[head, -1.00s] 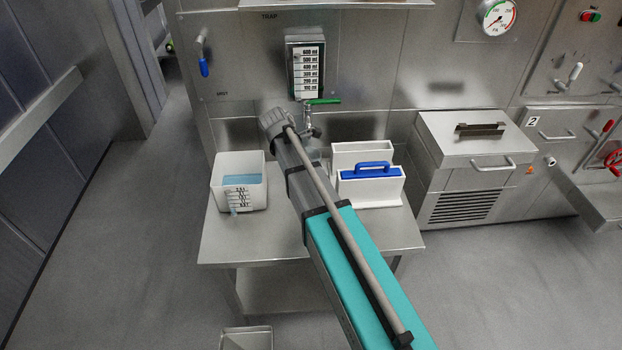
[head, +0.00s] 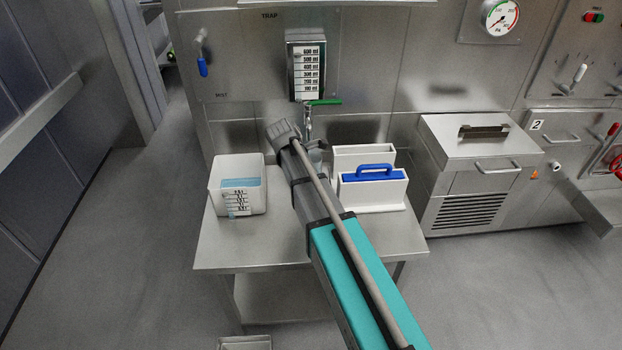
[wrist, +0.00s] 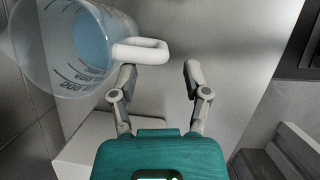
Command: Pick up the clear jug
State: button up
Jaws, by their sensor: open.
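The clear jug (wrist: 85,50) shows at the upper left of the wrist view. It has dark volume marks, blue in its inside and a white handle (wrist: 143,51). My gripper (wrist: 160,73) is open and empty. Its left fingertip is close to the handle; I cannot tell if they touch. The right finger stands apart from the handle, to its right. In the head view a small part of the jug (head: 316,157) shows beside my arm, under the tap. My arm hides the rest of it and my gripper there.
A white tub with blue liquid (head: 238,199) stands left on the steel table (head: 300,252). A white holder (head: 374,193) with a blue handle stands at right. A green-levered tap (head: 310,115) hangs above, under the trap gauge (head: 307,65). A steel cabinet (head: 478,165) stands further right.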

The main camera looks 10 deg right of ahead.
jog(key=shift+f, duration=0.2)
jog(key=shift+b+x, duration=2.45)
jog(key=shift+b, duration=0.05)
jog(key=shift+s+a, duration=0.15)
jog(key=shift+c, duration=0.2)
grip_shut()
